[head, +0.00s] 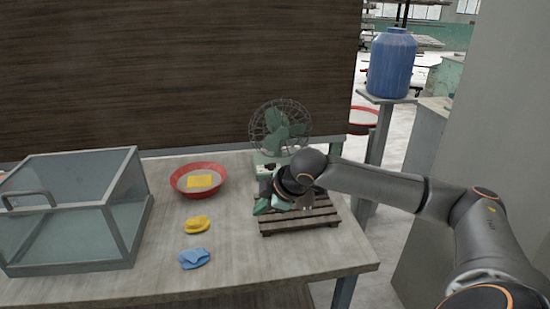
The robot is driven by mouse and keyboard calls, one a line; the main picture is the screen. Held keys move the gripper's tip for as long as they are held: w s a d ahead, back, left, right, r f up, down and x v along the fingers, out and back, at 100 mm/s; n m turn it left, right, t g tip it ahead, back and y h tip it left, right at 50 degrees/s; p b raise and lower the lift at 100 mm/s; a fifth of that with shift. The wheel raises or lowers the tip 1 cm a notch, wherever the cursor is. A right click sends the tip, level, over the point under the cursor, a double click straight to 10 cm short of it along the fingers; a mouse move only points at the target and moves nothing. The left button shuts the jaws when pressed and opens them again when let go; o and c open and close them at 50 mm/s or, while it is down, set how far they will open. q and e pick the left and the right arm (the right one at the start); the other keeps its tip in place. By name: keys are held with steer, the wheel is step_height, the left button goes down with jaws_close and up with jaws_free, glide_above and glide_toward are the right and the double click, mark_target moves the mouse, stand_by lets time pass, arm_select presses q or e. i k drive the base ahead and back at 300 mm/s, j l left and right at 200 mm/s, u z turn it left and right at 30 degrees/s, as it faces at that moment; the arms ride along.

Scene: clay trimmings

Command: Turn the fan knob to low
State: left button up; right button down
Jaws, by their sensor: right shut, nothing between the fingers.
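A green desk fan (281,127) with a wire cage stands at the back of the table. Part of its pale base (266,168) shows, with a dark panel on it. My right arm comes in from the right, and its wrist covers most of the base. My right gripper (268,198) is just in front of the base, shut and empty. The knob and its setting cannot be made out at this size. I cannot tell whether the fingers touch the base. My left gripper is not in view.
A slatted wooden rack (300,221) lies under my right wrist, with something green at its left. A red bowl (176,181) holds a yellow block (200,181). Yellow (196,224) and blue (194,258) lumps lie in front. A glass case (75,205) fills the left.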

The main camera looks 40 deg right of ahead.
mark_target(270, 166)
steer(key=i+l, duration=0.2)
steer(key=l, duration=0.2)
steer(key=i+l, duration=0.15)
steer(key=l, duration=0.2)
steer(key=i+l, duration=0.2)
steer(key=l, duration=0.2)
